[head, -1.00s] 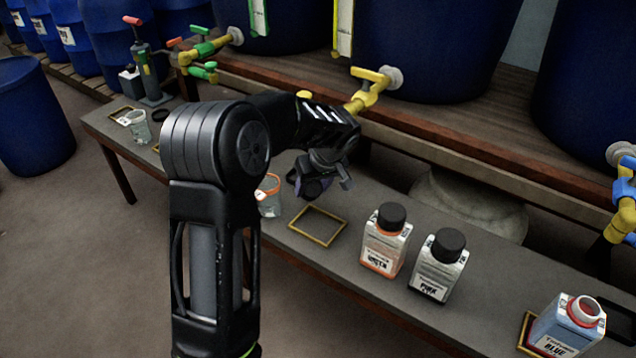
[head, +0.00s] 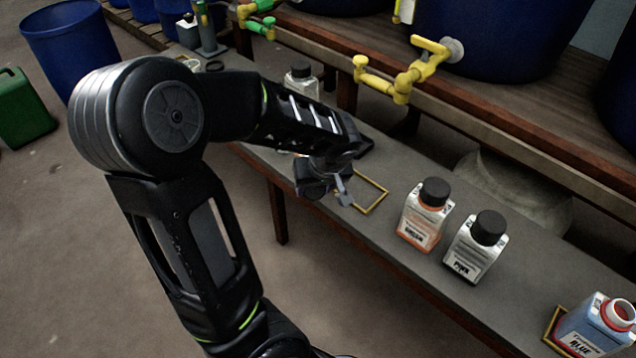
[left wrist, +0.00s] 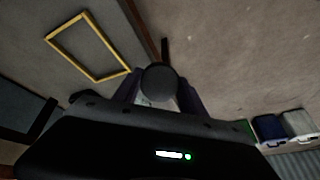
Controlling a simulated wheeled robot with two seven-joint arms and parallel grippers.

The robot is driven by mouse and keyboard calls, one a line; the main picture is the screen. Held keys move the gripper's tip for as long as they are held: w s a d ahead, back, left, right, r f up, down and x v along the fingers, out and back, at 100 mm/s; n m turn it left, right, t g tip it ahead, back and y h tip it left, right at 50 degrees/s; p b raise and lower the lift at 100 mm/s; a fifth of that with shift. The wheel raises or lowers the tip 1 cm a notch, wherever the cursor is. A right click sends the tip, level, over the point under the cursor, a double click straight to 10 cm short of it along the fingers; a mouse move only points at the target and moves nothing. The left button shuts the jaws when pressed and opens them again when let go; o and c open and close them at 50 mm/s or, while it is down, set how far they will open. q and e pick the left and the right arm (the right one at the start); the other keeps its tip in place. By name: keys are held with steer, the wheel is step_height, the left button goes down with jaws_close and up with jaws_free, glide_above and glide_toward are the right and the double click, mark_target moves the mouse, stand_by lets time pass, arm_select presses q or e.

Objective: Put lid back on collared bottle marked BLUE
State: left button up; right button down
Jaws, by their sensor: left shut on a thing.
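The collared bottle marked BLUE (head: 580,334) stands at the lower right of the head view, on a yellow-framed spot. It is blue and white with a red collar, and its mouth is open. My left gripper (head: 343,188) is above the table's front edge, well to the left of that bottle. In the left wrist view, the left gripper (left wrist: 160,92) is shut on a dark round lid (left wrist: 160,80). The lid's underside is hidden, and I cannot make the lid out in the head view. My right gripper is not in view.
An orange-labelled bottle (head: 425,218) and a PINK bottle (head: 475,250), both black-capped, stand between my gripper and the BLUE bottle. An empty yellow frame (head: 384,190) lies beside my gripper. A yellow tap (head: 405,80) juts out above the table's back.

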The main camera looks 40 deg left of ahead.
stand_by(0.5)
arm_select(q)
steer(key=shift+w+r+m, duration=0.25)
steer(key=shift+w+m, duration=0.15)
steer(key=w+r+m, duration=0.1)
steer(key=w, duration=0.1)
steer(key=w+d+m+t, duration=0.1)
steer(key=w, duration=0.1)
steer(key=w+d+r+m, duration=0.1)
steer(key=w, duration=0.1)
steer(key=shift+r+h, duration=0.3)
steer(key=shift+r, duration=0.05)
steer(key=w+d+m+t+h, duration=0.1)
steer(key=w+d+m, duration=0.2)
steer(key=w+d, duration=0.4)
steer(key=w+d+r+m+h, duration=0.1)
steer(key=w+d+m, duration=0.3)
steer(key=w+d, duration=0.4)
steer(key=d, duration=0.5)
steer(key=shift+w+d+r+t, duration=0.2)
steer(key=shift+w+r+t, duration=0.05)
steer(key=shift+t, duration=0.15)
